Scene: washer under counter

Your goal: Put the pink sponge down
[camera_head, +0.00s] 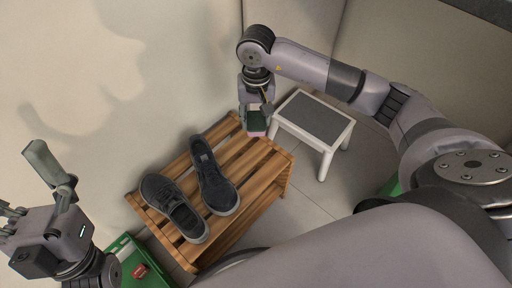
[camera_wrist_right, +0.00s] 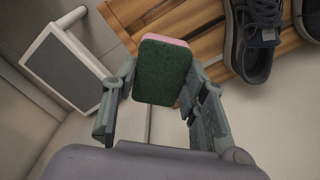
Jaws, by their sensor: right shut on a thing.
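The pink sponge (camera_wrist_right: 162,72) is held in my right gripper (camera_wrist_right: 160,88). Its dark green scouring face fills most of the right wrist view of it, with a pink strip along its far edge. In the head view the sponge (camera_head: 256,122) hangs below my right gripper (camera_head: 257,106), at the far right end of the slatted wooden bench (camera_head: 222,148). I cannot tell whether the sponge touches the bench. My left gripper (camera_head: 52,190) is at the lower left of the head view, empty, with its fingers spread apart.
Two dark shoes (camera_head: 213,180) (camera_head: 174,206) sit on the bench's near part. A white stool with a grey top (camera_head: 315,115) stands just right of the bench. A green crate (camera_head: 128,246) with a red item (camera_head: 140,271) is at lower left. Walls close off the left and back.

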